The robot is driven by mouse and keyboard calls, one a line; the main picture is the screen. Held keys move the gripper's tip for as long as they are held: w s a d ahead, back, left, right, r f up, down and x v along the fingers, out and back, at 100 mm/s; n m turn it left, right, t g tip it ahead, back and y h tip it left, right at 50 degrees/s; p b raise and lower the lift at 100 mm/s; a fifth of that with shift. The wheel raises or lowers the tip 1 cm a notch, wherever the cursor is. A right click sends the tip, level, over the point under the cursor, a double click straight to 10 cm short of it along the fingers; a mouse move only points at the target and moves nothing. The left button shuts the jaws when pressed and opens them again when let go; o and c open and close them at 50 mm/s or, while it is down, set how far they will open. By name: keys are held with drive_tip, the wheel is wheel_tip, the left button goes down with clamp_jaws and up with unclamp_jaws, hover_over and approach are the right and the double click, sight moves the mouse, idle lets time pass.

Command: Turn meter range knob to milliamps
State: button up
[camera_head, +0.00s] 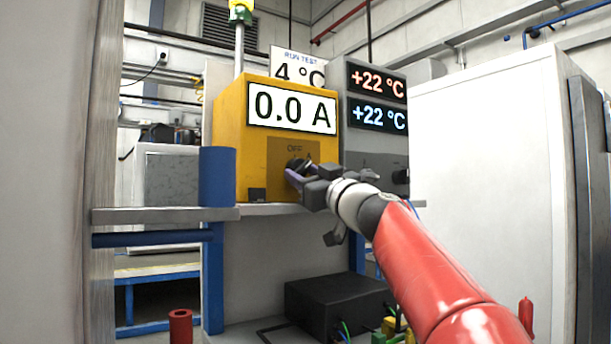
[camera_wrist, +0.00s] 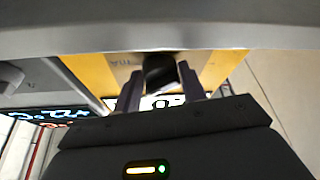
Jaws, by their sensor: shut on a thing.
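The meter is a yellow box (camera_head: 229,130) on a shelf, with a white display reading "0.0 A". Its front has a darker panel (camera_head: 310,146) with "OFF" at the top and a partly covered "A" at the right. The black range knob (camera_head: 294,163) is on this panel, mostly hidden by my gripper (camera_head: 292,175). In the wrist view, the dark knob (camera_wrist: 159,70) sits between the two fingers of my gripper (camera_wrist: 160,82), which are shut on it. The knob's pointer direction cannot be made out.
A grey unit (camera_head: 375,143) with two "+22 °C" displays stands right of the meter. A blue cylinder (camera_head: 217,176) stands to its left on the shelf (camera_head: 165,215). A black box (camera_head: 335,303) lies below. A large white cabinet (camera_head: 485,160) fills the right.

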drive_tip(key=shift+f+m+b, duration=0.1)
drive_tip(key=shift+m+b, duration=0.3)
drive_tip(key=shift+s+m+t+h+b, duration=0.1)
drive_tip(key=shift+m+t+h+b, duration=0.45)
drive_tip(key=shift+m, duration=0.25)
drive_tip(key=m+h, duration=0.1)
drive_tip(key=m, duration=0.1)
drive_tip(key=m+t, duration=0.1)
drive_tip(key=shift+s+a+m+h+b, duration=0.1)
drive_tip(key=shift+a+m+h+b, duration=0.1)
drive_tip(key=shift+m+h+b, duration=0.15)
drive_tip(key=m, duration=0.1)
drive_tip(key=m+h+p, duration=0.1)
drive_tip(key=m, duration=0.1)
drive_tip(key=m+t+h, duration=0.1)
drive_tip(key=m, duration=0.1)
drive_tip(key=shift+a+r+p, duration=0.15)
drive_tip(key=shift+r+p, duration=0.15)
drive_tip(key=shift+p, duration=0.05)
drive_tip(key=shift+s+a+m+h+p, duration=0.1)
drive_tip(key=shift+m+h+p, duration=0.85)
drive_tip(key=shift+m, duration=0.6)
drive_tip(key=shift+f+m, duration=0.1)
drive_tip(key=shift+m, duration=0.2)
drive_tip(key=o, duration=1)
